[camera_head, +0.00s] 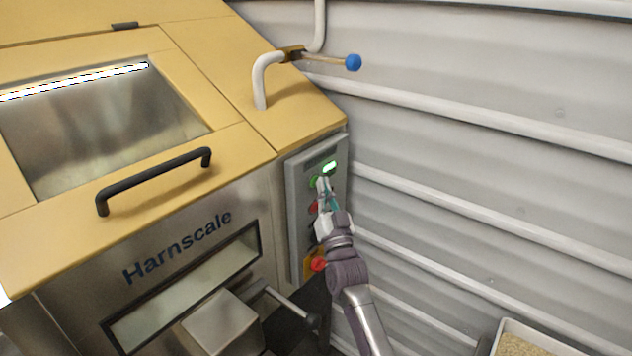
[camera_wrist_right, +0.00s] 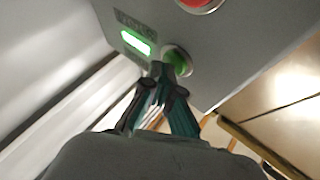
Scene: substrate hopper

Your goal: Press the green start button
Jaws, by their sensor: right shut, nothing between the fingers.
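The green start button (camera_wrist_right: 178,60) is on the grey control panel (camera_wrist_right: 235,55), below a lit green display (camera_wrist_right: 136,42). In the head view the panel (camera_head: 296,215) is on the right side of the hopper, and the green button (camera_head: 314,182) shows only as a sliver beside my fingertips. My right gripper (camera_head: 323,184) is shut and empty. In the right wrist view its fingertips (camera_wrist_right: 162,70) overlap the lower left edge of the button; I cannot tell whether they touch it. My left gripper is not in view.
A red button (camera_head: 313,207) is below the green one, and a red knob on yellow (camera_head: 318,264) is lower on the panel. The hopper's black lid handle (camera_head: 155,180) is to the left. A blue-ended lever (camera_head: 353,62) sticks out above. A tray of grains (camera_head: 520,346) is at lower right.

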